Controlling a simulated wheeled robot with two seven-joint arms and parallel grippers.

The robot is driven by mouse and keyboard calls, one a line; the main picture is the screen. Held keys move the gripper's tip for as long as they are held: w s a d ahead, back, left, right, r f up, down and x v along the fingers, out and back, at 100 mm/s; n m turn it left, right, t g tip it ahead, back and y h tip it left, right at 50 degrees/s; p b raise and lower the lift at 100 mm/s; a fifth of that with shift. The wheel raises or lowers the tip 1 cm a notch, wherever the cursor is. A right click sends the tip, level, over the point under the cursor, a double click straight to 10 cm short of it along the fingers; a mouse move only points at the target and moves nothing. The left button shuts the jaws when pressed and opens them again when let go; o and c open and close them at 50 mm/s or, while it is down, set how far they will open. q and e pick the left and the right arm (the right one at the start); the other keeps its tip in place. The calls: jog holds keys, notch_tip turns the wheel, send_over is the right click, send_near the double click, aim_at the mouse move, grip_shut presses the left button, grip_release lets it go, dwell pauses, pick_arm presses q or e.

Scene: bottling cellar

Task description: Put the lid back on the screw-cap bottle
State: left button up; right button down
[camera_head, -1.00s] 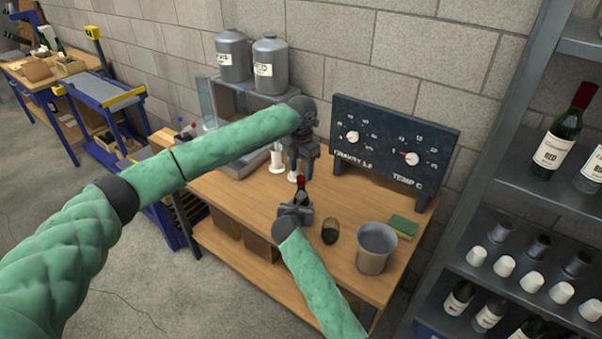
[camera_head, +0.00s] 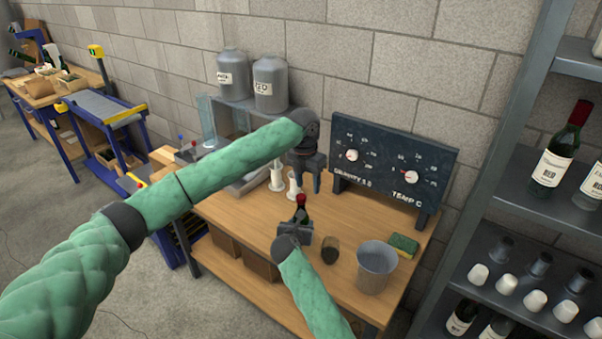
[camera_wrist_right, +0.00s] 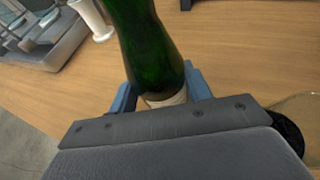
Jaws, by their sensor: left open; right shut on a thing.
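The screw-cap bottle (camera_head: 301,209) is dark green with a red top, and it stands over the wooden bench. My right gripper (camera_head: 297,229) is shut around its lower body. In the right wrist view the green bottle (camera_wrist_right: 146,45) sits between the blue fingers, with a pale label edge low down and its neck out of frame. My left gripper (camera_head: 309,181) is open, pointing down, above and behind the bottle, apart from it. I cannot make out a separate lid in either view, or tell whether the red top is a lid.
A dark cup (camera_head: 331,250), a grey bucket (camera_head: 375,268) and a green-yellow sponge (camera_head: 404,244) stand right of the bottle. White stands (camera_head: 277,179) are behind it to the left. A dial panel (camera_head: 390,160) backs the bench (camera_head: 235,215); a bottle rack (camera_head: 510,210) is at right.

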pick_arm(q)
jog(key=r+n, duration=0.1)
jog(key=n, duration=1.2)
jog(key=r+n, duration=0.1)
jog(key=n, duration=0.6)
jog(key=shift+w+a+r+n, duration=0.3)
jog(key=shift+w, duration=0.05)
jog(key=n, duration=0.7)
jog(key=shift+w+a+r, duration=0.1)
jog(key=shift+a+r, duration=0.1)
jog(key=n, duration=0.5)
jog(key=shift+a+r+n, duration=0.1)
jog(key=shift+a+n, duration=0.1)
jog(key=shift+n, duration=0.1)
jog(key=n, duration=0.7)
jog(key=shift+a+y, duration=0.15)
jog(key=shift+y, duration=0.15)
jog(key=n, duration=0.7)
jog(key=shift+a, duration=0.15)
jog(key=n, duration=0.6)
jog(key=shift+n, duration=0.3)
